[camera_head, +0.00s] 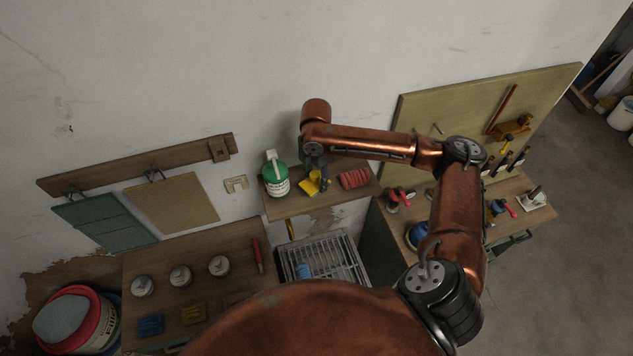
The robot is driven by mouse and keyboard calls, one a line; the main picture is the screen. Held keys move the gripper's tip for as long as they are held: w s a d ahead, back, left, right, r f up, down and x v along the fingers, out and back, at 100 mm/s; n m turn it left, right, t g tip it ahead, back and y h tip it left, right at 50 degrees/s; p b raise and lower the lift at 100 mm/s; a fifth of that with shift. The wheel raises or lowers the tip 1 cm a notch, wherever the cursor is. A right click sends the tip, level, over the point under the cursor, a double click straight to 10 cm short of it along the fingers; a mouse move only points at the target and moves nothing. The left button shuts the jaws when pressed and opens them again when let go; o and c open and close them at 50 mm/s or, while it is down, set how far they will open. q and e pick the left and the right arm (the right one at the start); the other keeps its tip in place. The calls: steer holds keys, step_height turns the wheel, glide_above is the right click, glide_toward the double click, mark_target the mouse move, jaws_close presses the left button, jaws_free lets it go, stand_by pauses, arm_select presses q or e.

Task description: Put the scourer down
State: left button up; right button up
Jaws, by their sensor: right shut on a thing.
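My right gripper (319,182) reaches down over the small wall shelf (283,212), under the bent end of my copper-coloured arm. It is shut on a small yellow piece, which I take to be the scourer (310,186). The scourer is at the shelf top, between a green bottle and a red ribbed item. The gripper partly hides it, and I cannot tell whether it touches the shelf. My left gripper is not in view.
The green bottle (275,179) stands close left of the gripper, the red ribbed item (354,178) close right.

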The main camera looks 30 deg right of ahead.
mark_target(316, 183)
steer(key=shift+w+d+f, duration=0.25)
steer(key=shift+w+f, duration=0.05)
steer(key=shift+f, duration=0.15)
step_height(316, 183, down, 3)
steer(key=shift+f+p, duration=0.1)
steer(key=shift+p, duration=0.6)
steer(key=shift+f, duration=0.15)
steer(key=o, duration=1)
steer(key=shift+o, duration=0.2)
steer(key=shift+w, duration=0.1)
step_height(316, 183, up, 12)
steer(key=shift+r+b, duration=0.15)
steer(key=shift+b, duration=0.95)
